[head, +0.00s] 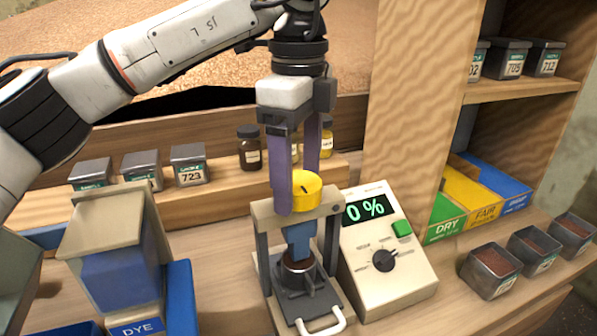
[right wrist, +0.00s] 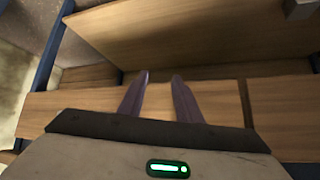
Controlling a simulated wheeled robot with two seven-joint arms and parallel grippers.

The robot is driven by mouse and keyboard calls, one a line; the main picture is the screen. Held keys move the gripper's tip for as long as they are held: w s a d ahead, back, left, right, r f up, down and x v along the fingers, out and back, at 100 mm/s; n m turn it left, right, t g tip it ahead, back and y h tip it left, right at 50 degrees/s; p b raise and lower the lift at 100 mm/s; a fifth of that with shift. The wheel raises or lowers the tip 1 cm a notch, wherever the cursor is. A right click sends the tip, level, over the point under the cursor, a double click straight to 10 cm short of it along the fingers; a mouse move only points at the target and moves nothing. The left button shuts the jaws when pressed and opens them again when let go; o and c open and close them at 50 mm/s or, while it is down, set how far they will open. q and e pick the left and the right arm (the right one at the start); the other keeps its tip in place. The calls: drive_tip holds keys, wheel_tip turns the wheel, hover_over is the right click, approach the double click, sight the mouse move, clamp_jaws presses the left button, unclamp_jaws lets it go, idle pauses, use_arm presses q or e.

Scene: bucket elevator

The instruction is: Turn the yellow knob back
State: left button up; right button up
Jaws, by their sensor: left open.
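Below the knob, a blue-grey ram stands over a dark round cup in the press. My right gripper (right wrist: 160,85) shows in the right wrist view, fingers apart and empty above wooden surfaces.
A meter (head: 386,262) reading 0 % stands right of the press. A blue dye box (head: 118,270) is on the left. Green, yellow and blue bins and open tins (head: 492,272) are at right.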

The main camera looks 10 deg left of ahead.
sight(298, 182)
use_arm(q)
wheel_tip(298, 182, up, 10)
drive_tip(key=p, duration=0.2)
drive_tip(key=shift+r, duration=0.15)
idle(0.4)
